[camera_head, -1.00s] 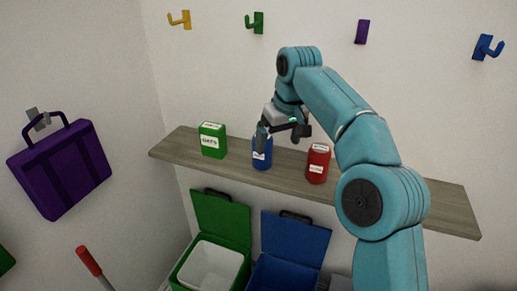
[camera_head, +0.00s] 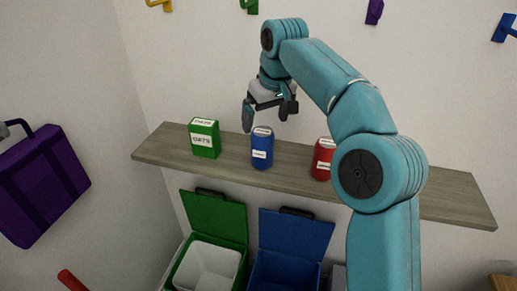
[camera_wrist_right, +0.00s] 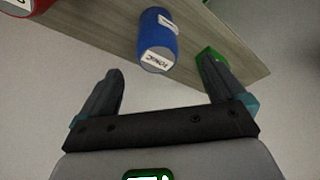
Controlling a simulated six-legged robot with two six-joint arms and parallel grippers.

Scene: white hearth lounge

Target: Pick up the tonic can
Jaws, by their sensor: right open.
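The tonic can is a blue can (camera_head: 262,148) with white labels, standing upright on the wooden shelf (camera_head: 405,192). In the right wrist view the blue can (camera_wrist_right: 157,32) shows a label that reads TONIC, beyond the fingertips and between their lines. My right gripper (camera_head: 267,112) is open and empty, just above the can in the head view and apart from it. Its two dark fingers also show spread in the right wrist view (camera_wrist_right: 161,66). My left gripper is not in view.
A green box (camera_head: 205,143) labelled OATS stands left of the can, and a red can (camera_head: 322,158) stands right of it, partly behind my right arm. Open green (camera_head: 215,217) and blue (camera_head: 296,236) bins stand below the shelf. A purple bag (camera_head: 42,185) hangs at left.

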